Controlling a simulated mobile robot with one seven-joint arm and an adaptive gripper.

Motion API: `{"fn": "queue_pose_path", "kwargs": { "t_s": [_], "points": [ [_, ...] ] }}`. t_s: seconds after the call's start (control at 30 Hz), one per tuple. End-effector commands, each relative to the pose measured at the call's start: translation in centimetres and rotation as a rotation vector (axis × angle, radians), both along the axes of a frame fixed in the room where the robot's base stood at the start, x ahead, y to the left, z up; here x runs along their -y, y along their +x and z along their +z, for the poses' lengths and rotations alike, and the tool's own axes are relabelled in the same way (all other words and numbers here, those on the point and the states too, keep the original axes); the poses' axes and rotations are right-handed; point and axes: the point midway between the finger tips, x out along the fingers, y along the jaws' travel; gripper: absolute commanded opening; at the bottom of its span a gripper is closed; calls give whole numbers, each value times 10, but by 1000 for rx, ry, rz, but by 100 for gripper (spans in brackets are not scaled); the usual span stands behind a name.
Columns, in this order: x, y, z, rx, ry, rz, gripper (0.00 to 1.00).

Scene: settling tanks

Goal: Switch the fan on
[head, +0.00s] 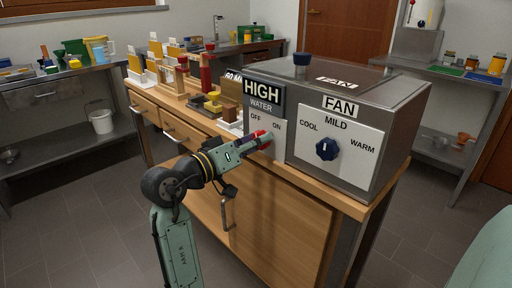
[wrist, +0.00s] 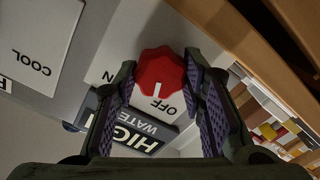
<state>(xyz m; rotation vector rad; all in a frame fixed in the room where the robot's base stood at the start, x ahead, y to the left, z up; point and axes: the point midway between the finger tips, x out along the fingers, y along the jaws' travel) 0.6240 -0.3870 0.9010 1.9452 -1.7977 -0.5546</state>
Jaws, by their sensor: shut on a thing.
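A steel control box (head: 400,95) stands on the wooden bench. Its front has a white panel marked COOL, MILD and WARM under a FAN sign (head: 341,105). A dark blue knob (head: 327,149) sits on that panel, its white mark roughly upward. To the left is a WATER panel marked OFF and ON, under a HIGH sign (head: 263,92). My gripper (head: 258,140) is at this panel, shut on its red knob (wrist: 160,72). In the wrist view the knob sits between both fingers, its white line pointing nearest OFF.
Another dark blue knob (head: 301,66) stands on top of the box, beside a flat FAN label (head: 337,81). Wooden racks and small blocks (head: 180,80) crowd the bench to the left. Steel shelves stand at both sides. Open floor lies in front.

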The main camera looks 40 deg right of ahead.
Motion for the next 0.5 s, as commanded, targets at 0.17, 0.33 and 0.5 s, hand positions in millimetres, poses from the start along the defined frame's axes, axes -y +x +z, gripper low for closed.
{"fn": "queue_pose_path", "kwargs": {
  "t_s": [0.17, 0.33, 0.5],
  "points": [
    [-1, 0, -4, 169, 13, 1, 9],
    [-1, 0, -4, 330, 26, 1, 9],
    [-1, 0, -4, 491, 38, 0, 9]
  ]
}}
